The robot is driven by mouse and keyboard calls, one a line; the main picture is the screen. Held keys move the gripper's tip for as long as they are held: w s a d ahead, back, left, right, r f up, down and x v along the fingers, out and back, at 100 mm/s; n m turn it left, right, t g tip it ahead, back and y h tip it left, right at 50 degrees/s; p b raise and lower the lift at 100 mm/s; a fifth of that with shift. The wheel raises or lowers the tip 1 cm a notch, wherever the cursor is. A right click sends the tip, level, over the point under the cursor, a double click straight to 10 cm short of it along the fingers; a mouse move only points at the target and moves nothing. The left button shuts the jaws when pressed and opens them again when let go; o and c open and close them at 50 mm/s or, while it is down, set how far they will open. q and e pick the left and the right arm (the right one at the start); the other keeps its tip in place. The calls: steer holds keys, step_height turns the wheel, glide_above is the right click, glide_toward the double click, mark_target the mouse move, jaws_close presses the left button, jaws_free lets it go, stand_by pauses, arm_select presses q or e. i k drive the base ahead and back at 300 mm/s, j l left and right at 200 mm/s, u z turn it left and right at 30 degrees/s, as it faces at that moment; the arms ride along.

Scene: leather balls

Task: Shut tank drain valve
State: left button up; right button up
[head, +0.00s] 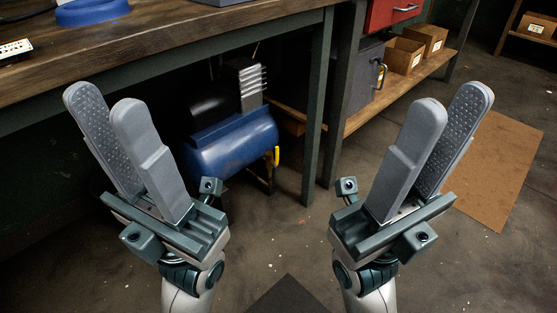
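A blue compressor tank (232,143) lies under the workbench, left of the picture's middle. A small yellow lever (276,156) shows at the tank's right end; it looks like the drain valve handle, but its exact setting is too small to tell. My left gripper (106,102) is raised at the left, in front of the bench, its fingers apart and empty. It partly covers the space left of the tank. My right gripper (452,104) is raised at the right, fingers apart and empty, well away from the lever.
The wooden workbench (150,55) stands above the tank, with a green metal leg (316,120) just right of it. A low shelf (375,108) with a dark cabinet and cardboard boxes (403,55) is at the right. A brown mat (495,170) lies on the floor; the floor between my grippers is clear.

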mark_target(276, 162)
steer(key=i+l+u, duration=0.1)
steer(key=l, duration=0.3)
steer(key=i+l+u, duration=0.1)
steer(key=l, duration=0.3)
steer(key=i+l, duration=0.2)
steer(key=l, duration=0.2)
steer(key=i+l+u, duration=0.15)
steer(key=l, duration=0.25)
